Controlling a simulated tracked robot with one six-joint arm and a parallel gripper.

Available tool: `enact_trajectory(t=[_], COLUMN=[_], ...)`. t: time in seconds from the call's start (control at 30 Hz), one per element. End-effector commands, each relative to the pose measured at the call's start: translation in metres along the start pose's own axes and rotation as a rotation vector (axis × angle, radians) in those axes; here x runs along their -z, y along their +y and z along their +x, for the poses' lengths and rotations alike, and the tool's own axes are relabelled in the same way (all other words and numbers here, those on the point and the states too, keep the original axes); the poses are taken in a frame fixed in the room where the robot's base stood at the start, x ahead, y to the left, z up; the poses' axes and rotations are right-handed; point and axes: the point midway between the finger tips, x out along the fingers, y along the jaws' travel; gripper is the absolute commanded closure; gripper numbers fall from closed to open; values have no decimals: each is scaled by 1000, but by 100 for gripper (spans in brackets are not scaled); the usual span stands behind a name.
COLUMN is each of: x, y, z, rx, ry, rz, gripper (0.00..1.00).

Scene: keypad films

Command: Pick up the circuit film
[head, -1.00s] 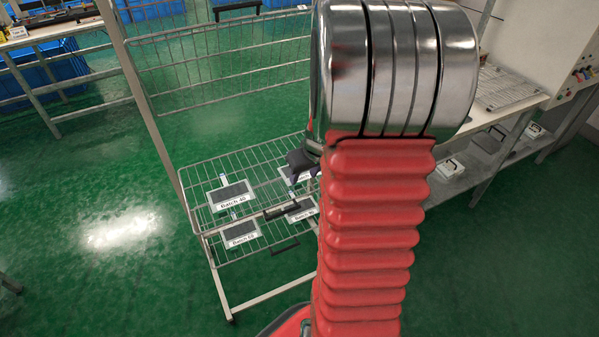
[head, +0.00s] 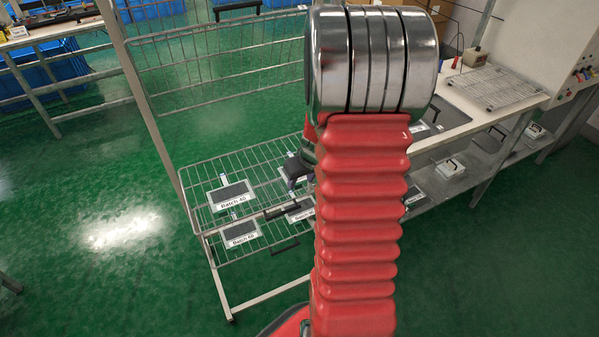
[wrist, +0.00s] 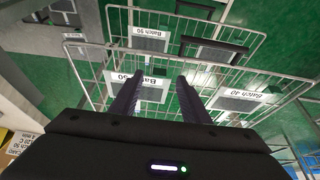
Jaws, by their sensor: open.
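Circuit films, dark rectangles on white labelled cards, lie on the wire rack (head: 262,155). The "Batch 40" film (head: 232,193) is on the upper shelf at left and shows at right in the wrist view (wrist: 240,100). A second upper-shelf film is partly hidden by my gripper in the head view; its white label (wrist: 153,82), hard to read, shows between my fingers in the wrist view. My gripper (wrist: 160,77) is open and empty, its fingers pointing toward that card. It also shows small over the rack in the head view (head: 293,180). The gap to the card is unclear.
Dark handle bars (head: 281,211) run along the rack's front. A workbench (head: 440,130) stands at right. Green floor is open at left.

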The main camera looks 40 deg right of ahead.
Motion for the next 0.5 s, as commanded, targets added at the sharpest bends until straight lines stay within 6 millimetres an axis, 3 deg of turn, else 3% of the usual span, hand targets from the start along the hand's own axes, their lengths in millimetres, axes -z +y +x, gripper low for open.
enact_trajectory(t=[0.3,0.5], x=[2,2], y=[0,1], z=[31,34], rx=[1,-1], ry=[-2,0], rz=[1,-1], gripper=[58,58])
